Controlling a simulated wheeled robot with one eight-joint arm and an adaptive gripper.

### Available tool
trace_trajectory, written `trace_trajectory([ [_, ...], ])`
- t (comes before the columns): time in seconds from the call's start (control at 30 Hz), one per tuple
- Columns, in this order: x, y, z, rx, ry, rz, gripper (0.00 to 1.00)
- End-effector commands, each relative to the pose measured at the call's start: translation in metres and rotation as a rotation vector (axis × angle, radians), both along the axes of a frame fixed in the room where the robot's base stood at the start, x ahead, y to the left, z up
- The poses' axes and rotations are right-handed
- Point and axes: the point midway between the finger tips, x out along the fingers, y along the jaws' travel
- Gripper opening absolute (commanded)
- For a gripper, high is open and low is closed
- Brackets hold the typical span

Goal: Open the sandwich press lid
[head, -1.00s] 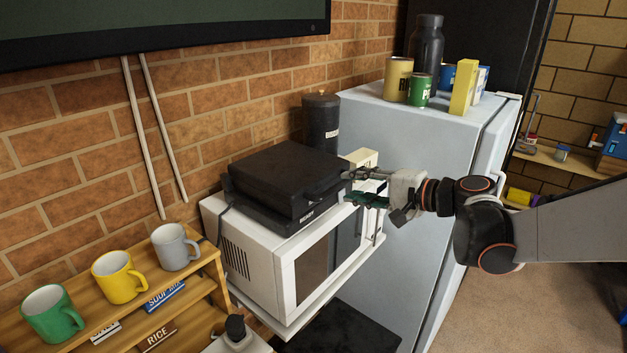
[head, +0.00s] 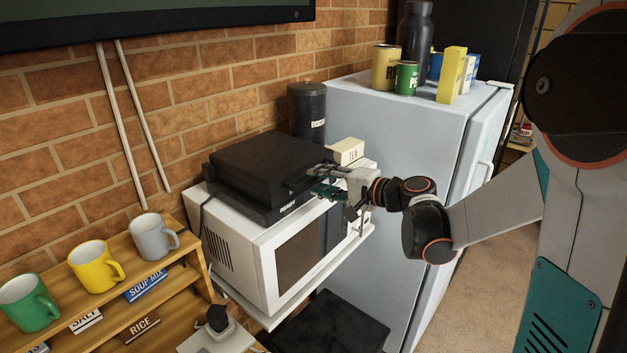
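The black sandwich press (head: 265,170) sits on top of the white microwave in the head view, its lid shut and flat. The lid's front handle (head: 295,186) is at its right-hand front side, partly hidden by my gripper. My gripper (head: 322,180) is at the press's front right corner, close to the handle. Its fingers are spread, one above the other, and it holds nothing that I can see. I cannot tell whether the fingers touch the handle.
The white microwave (head: 262,262) stands on a shelf. A dark canister (head: 307,115) and a tea box (head: 347,151) stand behind the press. The fridge (head: 395,125) with cans and a bottle on top is to the right. Mugs (head: 95,266) stand on a wooden rack at left.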

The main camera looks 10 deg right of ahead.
Motion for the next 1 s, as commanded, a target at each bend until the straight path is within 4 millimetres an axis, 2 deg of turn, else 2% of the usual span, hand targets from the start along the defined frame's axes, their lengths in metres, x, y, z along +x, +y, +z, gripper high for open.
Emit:
trace_trajectory([
  [0.2, 0.02, 0.015, -0.005, 0.001, 0.001, 0.001, 0.34],
  [0.6, 0.025, 0.018, -0.006, 0.001, 0.0, -0.001, 0.34],
  [0.7, 0.025, 0.018, -0.006, 0.001, 0.0, -0.001, 0.12],
  [0.77, 0.025, 0.018, -0.006, 0.001, 0.001, 0.0, 0.0],
  [1.0, 0.025, 0.018, -0.005, 0.0, 0.002, 0.0, 0.0],
])
